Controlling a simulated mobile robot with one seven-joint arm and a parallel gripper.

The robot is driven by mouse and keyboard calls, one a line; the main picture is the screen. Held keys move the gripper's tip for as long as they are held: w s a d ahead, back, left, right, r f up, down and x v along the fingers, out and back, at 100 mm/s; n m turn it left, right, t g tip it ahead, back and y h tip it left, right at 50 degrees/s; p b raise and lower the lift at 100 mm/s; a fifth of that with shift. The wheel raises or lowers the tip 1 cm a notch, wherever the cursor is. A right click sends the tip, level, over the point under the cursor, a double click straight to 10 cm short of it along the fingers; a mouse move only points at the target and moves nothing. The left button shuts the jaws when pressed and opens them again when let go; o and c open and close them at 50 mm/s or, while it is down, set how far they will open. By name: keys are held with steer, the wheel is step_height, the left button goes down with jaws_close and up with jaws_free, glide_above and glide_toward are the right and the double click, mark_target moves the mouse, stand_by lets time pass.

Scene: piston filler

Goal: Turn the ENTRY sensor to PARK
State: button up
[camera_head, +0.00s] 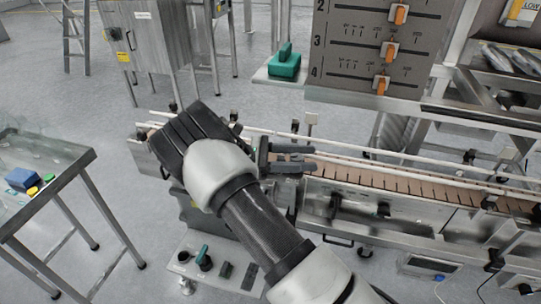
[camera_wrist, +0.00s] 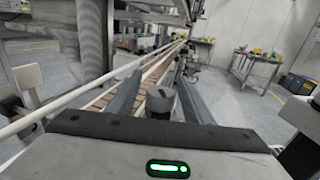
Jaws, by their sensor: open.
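My gripper (camera_head: 313,158) is open above the near side of the conveyor (camera_head: 400,180), its fingers pointing right. In the wrist view the two dark fingers (camera_wrist: 162,78) reach forward along the conveyor (camera_wrist: 150,75). A grey round knob-like part (camera_wrist: 160,102) shows low between them; I cannot tell whether they touch it. No ENTRY or PARK label is readable, so I cannot tell for sure whether this part is the ENTRY sensor. My arm and gripper hide part of the conveyor's left end in the head view.
Guide rails (camera_head: 350,153) and small brackets line the conveyor. A panel with orange sliders (camera_head: 382,82) stands above it at the back. A small panel with a green-handled switch (camera_head: 203,255) is at the front. A steel table (camera_head: 60,190) stands at the left. Open floor lies between.

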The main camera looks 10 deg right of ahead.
steer(key=w+a+b, duration=0.1)
steer(key=w+a, duration=0.1)
steer(key=a, duration=1.3)
steer(key=shift+a, duration=0.2)
steer(key=shift+w, duration=0.1)
